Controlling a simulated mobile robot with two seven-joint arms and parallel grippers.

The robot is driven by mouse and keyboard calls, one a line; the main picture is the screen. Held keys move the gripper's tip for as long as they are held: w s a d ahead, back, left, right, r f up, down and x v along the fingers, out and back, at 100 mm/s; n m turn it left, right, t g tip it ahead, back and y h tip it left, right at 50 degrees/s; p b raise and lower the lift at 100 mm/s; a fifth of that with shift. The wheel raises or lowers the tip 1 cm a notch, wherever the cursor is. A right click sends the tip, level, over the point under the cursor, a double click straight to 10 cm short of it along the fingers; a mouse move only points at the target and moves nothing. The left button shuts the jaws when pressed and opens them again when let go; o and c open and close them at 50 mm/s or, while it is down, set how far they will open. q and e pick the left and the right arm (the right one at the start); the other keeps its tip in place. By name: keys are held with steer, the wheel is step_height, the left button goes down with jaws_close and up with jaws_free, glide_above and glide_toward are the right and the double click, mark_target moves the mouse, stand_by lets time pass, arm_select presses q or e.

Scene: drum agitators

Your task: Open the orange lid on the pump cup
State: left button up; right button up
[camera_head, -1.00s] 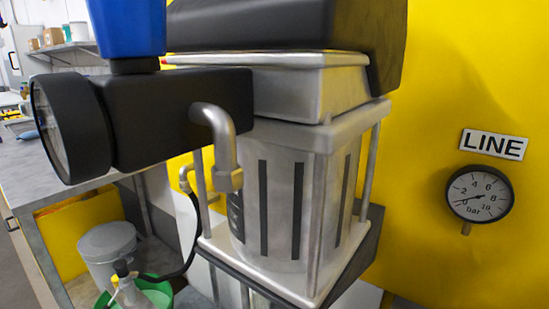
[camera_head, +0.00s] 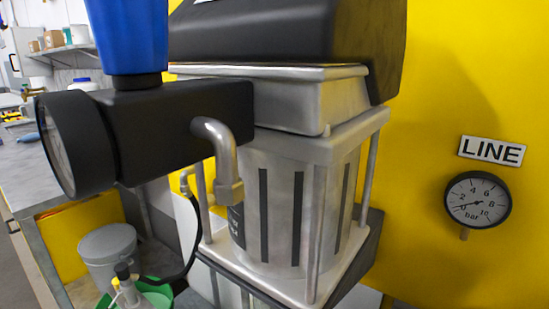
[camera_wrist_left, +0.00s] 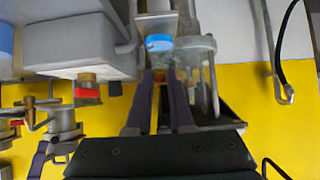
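In the left wrist view my left gripper (camera_wrist_left: 160,74) shows two dark fingers with a gap between them. A small orange-brown patch (camera_wrist_left: 161,90) shows in that gap; I cannot tell whether it is the orange lid or whether the fingers touch it. A blue round cap (camera_wrist_left: 159,42) is just beyond the fingertips. In the head view a black pump unit (camera_head: 290,30) sits above a grey metal cup (camera_head: 285,200) in a frame with posts. No orange lid shows clearly there. Neither gripper shows in the head view.
A black block with a blue knob (camera_head: 128,35) and a dial gauge (camera_head: 62,145) juts out at the left. A wall gauge (camera_head: 477,199) is at the right. A grey lidded pot (camera_head: 107,247) and a green bowl (camera_head: 155,295) stand lower left. The yellow wall is mostly bare.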

arm_select(q)
steer(key=shift+w+d+r+p, duration=0.1)
steer(key=shift+r+p, duration=0.3)
steer(key=shift+r, duration=0.2)
steer(key=shift+w+d+r+p, duration=0.1)
steer(key=shift+r+p, duration=0.25)
steer(key=shift+r, duration=0.25)
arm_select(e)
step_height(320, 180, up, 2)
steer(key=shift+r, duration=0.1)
arm_select(q)
steer(key=shift+f, duration=0.1)
steer(key=r+p, duration=0.1)
steer(key=r, duration=0.1)
steer(key=w+r+p, duration=0.1)
steer(key=shift+d+p, duration=0.3)
steer(key=shift+d, duration=0.05)
steer(key=shift+w+d, duration=0.1)
steer(key=shift+w, duration=0.05)
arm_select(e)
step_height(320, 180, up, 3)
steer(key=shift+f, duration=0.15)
